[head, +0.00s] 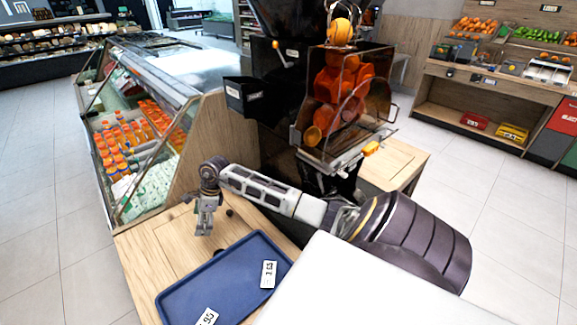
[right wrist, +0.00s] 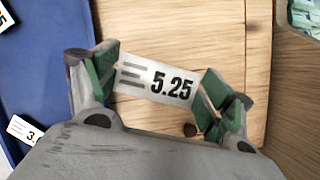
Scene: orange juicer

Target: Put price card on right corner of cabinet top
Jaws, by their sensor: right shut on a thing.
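My right gripper (head: 204,228) is above the wooden cabinet top (head: 140,250), beyond the far left edge of the blue tray. In the right wrist view the gripper (right wrist: 158,90) is shut on a white price card (right wrist: 157,79) reading 5.25, with a green-padded finger at each side of it. Wood shows behind the card; I cannot tell how high the card is above it. In the head view the card is too small or hidden to make out. My left gripper is not in view.
The blue tray (head: 195,283) lies on the cabinet top, with price cards (head: 269,274) and (head: 207,317) on it. A glass display case (head: 150,130) stands behind the cabinet, and the orange juicer (head: 338,95) stands to the right. Bare wood lies around the gripper.

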